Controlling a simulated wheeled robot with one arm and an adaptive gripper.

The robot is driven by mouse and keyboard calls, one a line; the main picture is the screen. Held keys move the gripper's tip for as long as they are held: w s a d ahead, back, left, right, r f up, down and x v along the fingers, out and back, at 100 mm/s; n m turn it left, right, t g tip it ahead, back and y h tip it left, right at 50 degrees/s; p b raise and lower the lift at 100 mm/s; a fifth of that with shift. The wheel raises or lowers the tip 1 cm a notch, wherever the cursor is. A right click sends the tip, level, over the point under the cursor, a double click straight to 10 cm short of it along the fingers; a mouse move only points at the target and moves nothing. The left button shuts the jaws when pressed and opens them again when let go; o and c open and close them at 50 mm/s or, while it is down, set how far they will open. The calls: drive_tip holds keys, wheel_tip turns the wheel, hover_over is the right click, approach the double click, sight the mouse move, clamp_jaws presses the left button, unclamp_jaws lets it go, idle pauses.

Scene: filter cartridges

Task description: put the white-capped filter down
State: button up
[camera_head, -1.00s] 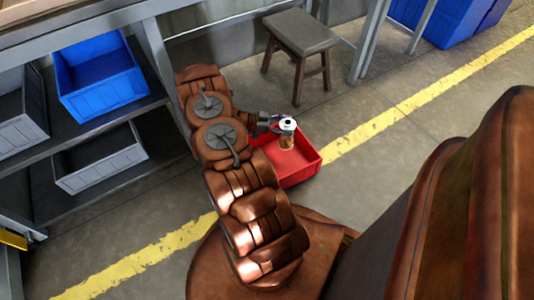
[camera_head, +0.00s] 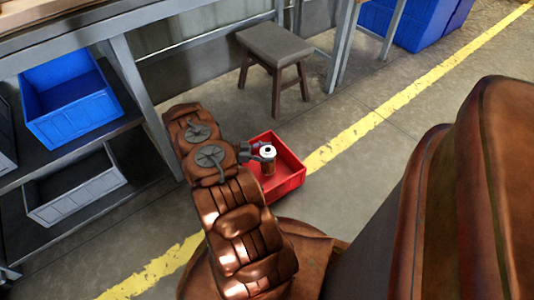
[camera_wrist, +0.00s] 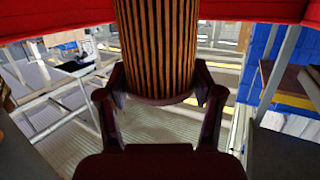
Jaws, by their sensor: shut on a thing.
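The white-capped filter (camera_head: 268,166) has a brown pleated body and stands roughly upright, with its white cap on top in the head view. My gripper (camera_head: 262,153) is shut on it from the left side. The filter shows over the inside of the red crate (camera_head: 293,184); I cannot tell whether its base touches the crate floor. In the wrist view, the pleated body (camera_wrist: 158,45) ends in a dark rim between the two fingers of my gripper (camera_wrist: 160,95). The red crate (camera_wrist: 255,10) crosses the top of that view.
The crate sits on the floor by a yellow line (camera_head: 375,118). A grey stool (camera_head: 280,45) stands behind it. Shelving at left holds a blue bin (camera_head: 75,110) and a grey bin (camera_head: 80,190). Large blue bins (camera_head: 425,22) stand at the back.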

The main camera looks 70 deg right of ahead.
drive_tip(key=shift+f, duration=0.6)
drive_tip(key=o, duration=1.6)
drive_tip(key=shift+c, duration=0.2)
drive_tip(key=shift+r, duration=0.2)
drive_tip(key=shift+r, duration=0.5)
drive_tip(key=shift+p+v, duration=1.15)
drive_tip(key=shift+v, duration=2.65)
